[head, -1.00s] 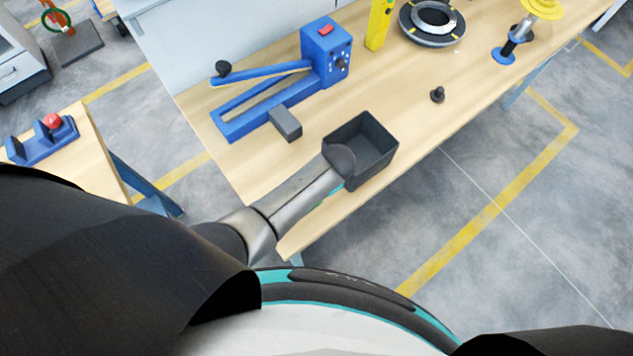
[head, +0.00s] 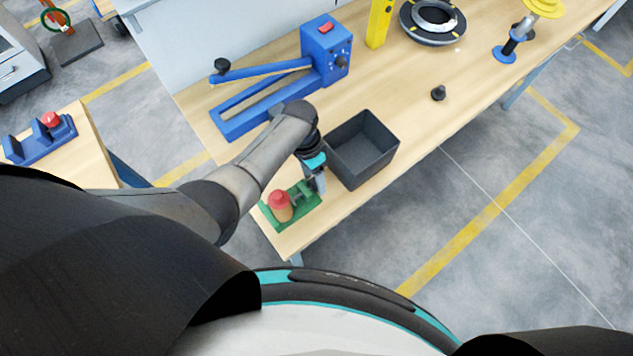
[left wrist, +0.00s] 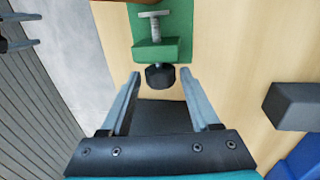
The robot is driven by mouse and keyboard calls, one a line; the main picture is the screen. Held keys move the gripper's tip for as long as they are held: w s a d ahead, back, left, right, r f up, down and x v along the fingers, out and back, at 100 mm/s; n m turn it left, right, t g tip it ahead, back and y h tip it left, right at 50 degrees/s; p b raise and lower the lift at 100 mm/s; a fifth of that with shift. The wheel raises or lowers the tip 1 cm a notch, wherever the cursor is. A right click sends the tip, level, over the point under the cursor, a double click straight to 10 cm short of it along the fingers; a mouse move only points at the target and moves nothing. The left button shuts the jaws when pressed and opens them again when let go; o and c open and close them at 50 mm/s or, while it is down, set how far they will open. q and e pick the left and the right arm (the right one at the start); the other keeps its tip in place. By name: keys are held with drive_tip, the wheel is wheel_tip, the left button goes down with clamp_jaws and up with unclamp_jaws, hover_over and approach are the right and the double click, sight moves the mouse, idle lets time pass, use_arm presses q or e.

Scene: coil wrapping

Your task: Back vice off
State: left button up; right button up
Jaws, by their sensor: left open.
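The vice shows in the head view as a green base (head: 307,207) with a red-orange cylinder (head: 280,205) on it, at the table's near left corner. In the left wrist view the green vice (left wrist: 154,49) has a metal screw with a crossbar (left wrist: 154,25) and a black knob (left wrist: 160,76). My left gripper (head: 319,188) is above the vice's right end. In the left wrist view its open fingers (left wrist: 160,77) have their tips on either side of the knob; I cannot tell if they touch it. My arm hides part of the vice's surroundings.
A dark open bin (head: 385,160) stands just right of the gripper. A small black knob (head: 438,93) lies farther right. Two grey prongs (left wrist: 20,31) at the wrist view's edge resemble gripper fingers.

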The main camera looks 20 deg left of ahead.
use_arm(q)
drive_tip(key=shift+w+a+f+g+h+b, duration=0.2)
drive_tip(key=shift+f+g+h+b, duration=0.1)
drive_tip(key=shift+h+b, duration=0.1)
drive_tip(key=shift+r+h, duration=0.2)
drive_tip(key=shift+h, duration=0.1)
drive_tip(key=shift+s, duration=0.1)
drive_tip(key=shift+r, duration=0.1)
drive_tip(key=shift+c, duration=0.4)
